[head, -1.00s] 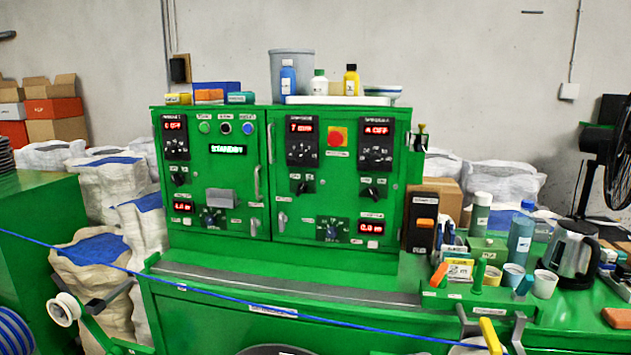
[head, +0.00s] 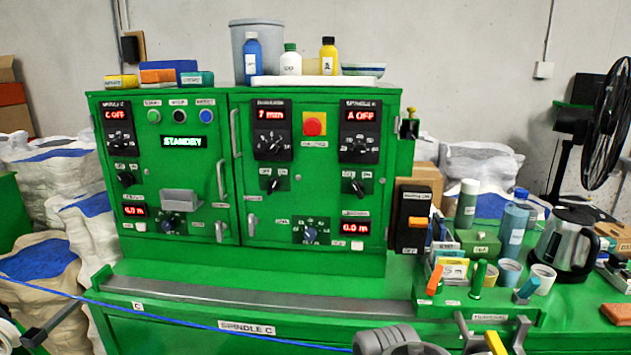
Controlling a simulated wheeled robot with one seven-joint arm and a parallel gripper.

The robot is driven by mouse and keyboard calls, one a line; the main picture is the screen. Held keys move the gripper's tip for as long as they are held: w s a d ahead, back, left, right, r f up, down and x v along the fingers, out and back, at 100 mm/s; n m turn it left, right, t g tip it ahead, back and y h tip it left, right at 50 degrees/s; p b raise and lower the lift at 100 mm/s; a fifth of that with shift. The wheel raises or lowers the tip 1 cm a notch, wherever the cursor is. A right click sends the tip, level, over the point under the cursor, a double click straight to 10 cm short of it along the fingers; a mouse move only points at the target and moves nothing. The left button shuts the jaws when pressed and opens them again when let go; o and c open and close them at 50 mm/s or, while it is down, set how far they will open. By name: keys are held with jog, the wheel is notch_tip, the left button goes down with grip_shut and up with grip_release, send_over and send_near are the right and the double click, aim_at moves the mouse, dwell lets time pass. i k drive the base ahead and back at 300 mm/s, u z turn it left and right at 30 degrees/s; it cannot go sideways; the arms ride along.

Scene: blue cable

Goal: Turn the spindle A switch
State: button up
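The spindle A panel is at the upper right of the green cabinet (head: 330,268), with a red display (head: 361,115) reading "A OFF". Below it is a black dial (head: 360,146) with white marks. The spindle A switch appears to be the small black rotary knob (head: 354,184) lower down, its pale pointer tilted to the upper left; its label is too small to read. A grey rounded part, perhaps my arm, shows at the bottom edge, well below the switch.
A blue cable (head: 190,322) runs across the front. Bottles, cups and a kettle (head: 566,243) crowd the right bench. A black fan (head: 606,110) stands behind. The cabinet's front ledge is clear.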

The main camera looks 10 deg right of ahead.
aim_at(357, 187)
jog(key=u, duration=0.5)
jog(key=k, duration=0.6)
jog(key=u, duration=1)
jog(key=i, duration=0.8)
jog(key=z, duration=0.45)
